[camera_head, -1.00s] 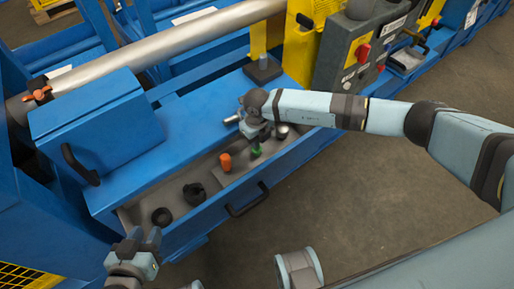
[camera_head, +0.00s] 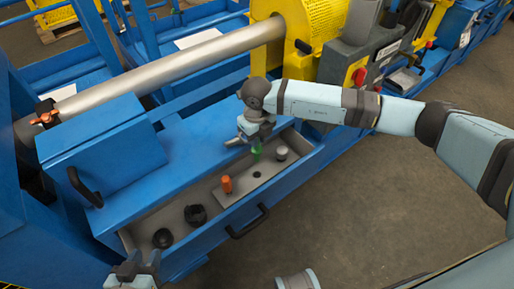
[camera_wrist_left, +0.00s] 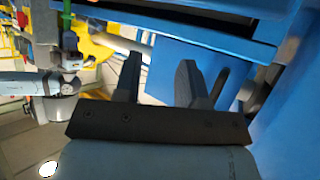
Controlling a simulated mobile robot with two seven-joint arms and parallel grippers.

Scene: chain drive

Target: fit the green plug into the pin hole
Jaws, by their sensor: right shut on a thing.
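The green plug (camera_head: 256,155) is held upright in my right gripper (camera_head: 255,144), which is shut on it. The plug hangs above the grey plate (camera_head: 240,193) in the open drawer. A dark pin hole (camera_head: 257,174) shows in the plate, just below the plug in the picture; the two look apart. My right gripper (camera_wrist_left: 70,58) also shows at the left of the left wrist view, with something green (camera_wrist_left: 67,15) at its tip. My left gripper (camera_head: 139,264) is low at the left in the head view. Its fingers are apart and empty in the left wrist view (camera_wrist_left: 158,80).
An orange plug (camera_head: 227,184) and a pale cylinder (camera_head: 281,153) stand on the plate either side of the hole. Two black round parts (camera_head: 195,215) (camera_head: 162,238) lie in the drawer's left part. The drawer's handle (camera_head: 247,222) juts out in front.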

